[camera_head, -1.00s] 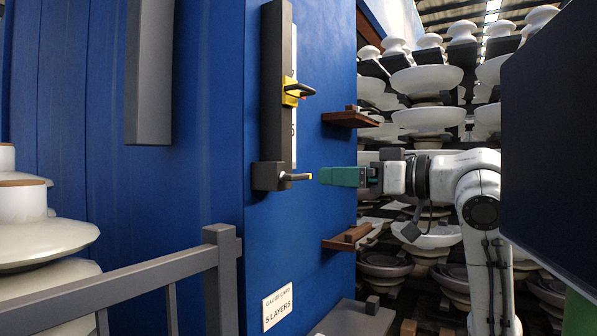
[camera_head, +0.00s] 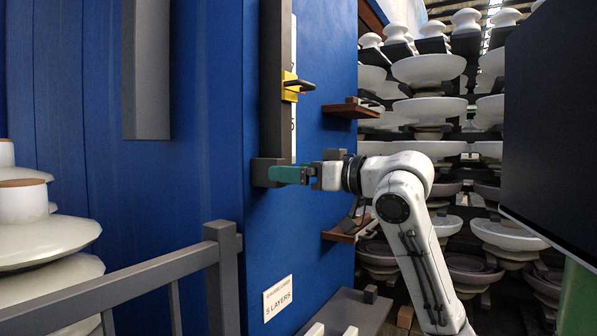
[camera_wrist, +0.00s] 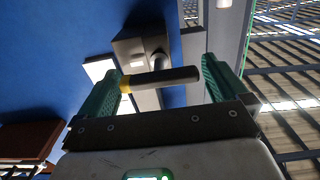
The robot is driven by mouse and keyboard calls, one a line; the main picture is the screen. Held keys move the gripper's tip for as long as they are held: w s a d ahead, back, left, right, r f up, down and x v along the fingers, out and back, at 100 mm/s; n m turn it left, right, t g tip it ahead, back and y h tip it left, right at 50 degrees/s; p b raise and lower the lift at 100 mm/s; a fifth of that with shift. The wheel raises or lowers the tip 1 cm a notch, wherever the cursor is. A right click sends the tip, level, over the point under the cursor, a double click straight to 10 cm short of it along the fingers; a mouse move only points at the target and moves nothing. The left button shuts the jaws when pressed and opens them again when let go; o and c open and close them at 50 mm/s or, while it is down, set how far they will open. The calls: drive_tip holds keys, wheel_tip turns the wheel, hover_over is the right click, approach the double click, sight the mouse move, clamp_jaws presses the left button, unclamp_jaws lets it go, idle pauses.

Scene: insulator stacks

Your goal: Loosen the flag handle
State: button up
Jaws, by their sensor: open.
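The flag handle (camera_wrist: 168,77) is a dark bar with a yellow end, on a pivot at a grey block. In the wrist view it lies crosswise between the two green fingers of my gripper (camera_wrist: 160,72). Its yellow end is close to the left finger; whether they touch I cannot tell. The gripper is open. In the head view my gripper (camera_head: 274,174) is at the grey block (camera_head: 259,171) at the foot of the upright rail, and its fingers hide the handle.
A yellow slider with a dark lever (camera_head: 292,86) sits higher on the grey rail (camera_head: 275,60). Brown shelves (camera_head: 350,110) jut from the blue wall. A grey railing (camera_head: 110,284) stands at lower left. A dark panel (camera_head: 550,120) is at the right, before stacked white insulators (camera_head: 430,70).

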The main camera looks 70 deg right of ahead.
drive_tip(key=c, duration=0.8)
drive_tip(key=shift+c, duration=0.2)
drive_tip(key=shift+n+b, duration=0.4)
drive_tip(key=n+b, duration=0.3)
drive_tip(key=shift+a+f+n, duration=0.15)
drive_tip(key=shift+f+n, duration=0.05)
drive_tip(key=shift+n, duration=0.1)
drive_tip(key=n+b, duration=0.4)
drive_tip(key=n, duration=0.1)
drive_tip(key=n+b, duration=0.3)
drive_tip(key=n, duration=0.1)
drive_tip(key=shift+a+f+n, duration=0.1)
drive_tip(key=shift+f+n, duration=0.05)
drive_tip(key=shift+n, duration=0.25)
drive_tip(key=shift+n+b, duration=1)
drive_tip(key=shift+n, duration=1.3)
drive_tip(key=shift+w, duration=0.1)
